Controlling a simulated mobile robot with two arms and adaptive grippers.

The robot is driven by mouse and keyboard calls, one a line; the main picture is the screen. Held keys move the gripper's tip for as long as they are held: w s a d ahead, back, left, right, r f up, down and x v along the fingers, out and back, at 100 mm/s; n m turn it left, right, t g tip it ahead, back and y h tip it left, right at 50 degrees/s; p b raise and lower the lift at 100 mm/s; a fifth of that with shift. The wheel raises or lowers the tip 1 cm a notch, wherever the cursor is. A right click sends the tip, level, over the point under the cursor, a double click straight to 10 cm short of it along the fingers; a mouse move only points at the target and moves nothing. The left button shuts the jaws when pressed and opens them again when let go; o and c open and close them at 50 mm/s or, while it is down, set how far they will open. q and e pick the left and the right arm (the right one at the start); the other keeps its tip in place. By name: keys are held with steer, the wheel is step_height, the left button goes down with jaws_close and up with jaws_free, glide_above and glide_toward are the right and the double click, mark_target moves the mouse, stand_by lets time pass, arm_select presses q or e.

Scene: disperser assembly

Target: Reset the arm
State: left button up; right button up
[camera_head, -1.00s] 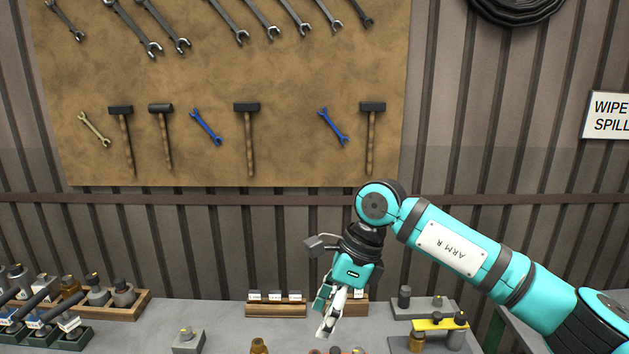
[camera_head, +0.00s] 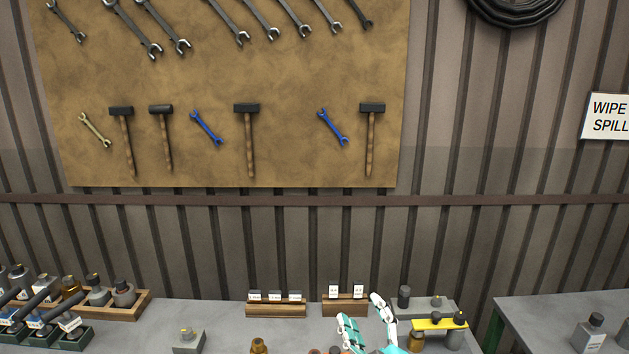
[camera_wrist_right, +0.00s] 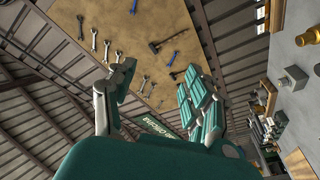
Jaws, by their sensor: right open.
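My right gripper (camera_head: 362,318) shows at the bottom edge of the head view, right of centre, with its two fingers pointing up and spread apart. In the right wrist view my right gripper (camera_wrist_right: 158,80) is open, with nothing between its fingers. The rest of the right arm is below the head view's frame. My left gripper and arm are in neither view.
A grey bench (camera_head: 220,318) carries small wooden label holders (camera_head: 275,310), bottles in a wooden tray (camera_head: 135,303) at left, and a yellow fixture (camera_head: 440,324) close right of the gripper. A tool board (camera_head: 290,80) hangs behind. A second bench (camera_head: 545,310) stands at right.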

steer(key=s+d+f+m+g+h, duration=0.2)
steer(key=s+d+f, duration=0.1)
steer(key=f, duration=0.3)
steer(key=s+d+f+m+g+h, duration=0.1)
steer(key=s+d+f+m+g, duration=0.15)
steer(key=f, duration=0.25)
steer(key=s+d+f+m+g+h, duration=0.1)
steer(key=s+d+f+m+g, duration=0.15)
steer(key=s+f+g, duration=0.6)
steer(key=s+d+f+m+g, duration=0.2)
steer(key=s+d+f, duration=0.3)
steer(key=s, duration=0.9)
step_height(320, 180, down, 38)
steer(key=s+a+g+b, duration=0.1)
steer(key=s+g+b, duration=0.1)
steer(key=b, duration=0.9)
steer(key=s+d+f+b, duration=0.1)
steer(key=s+f+b, duration=0.3)
steer(key=s+f, duration=0.4)
steer(key=s+d+f+g+b, duration=0.1)
steer(key=s+f+b, duration=0.3)
steer(key=f, duration=1.2)
steer(key=s, duration=0.4)
steer(key=shift+s+d, duration=0.3)
steer(key=shift+d, duration=0.05)
steer(key=shift+c, duration=0.2)
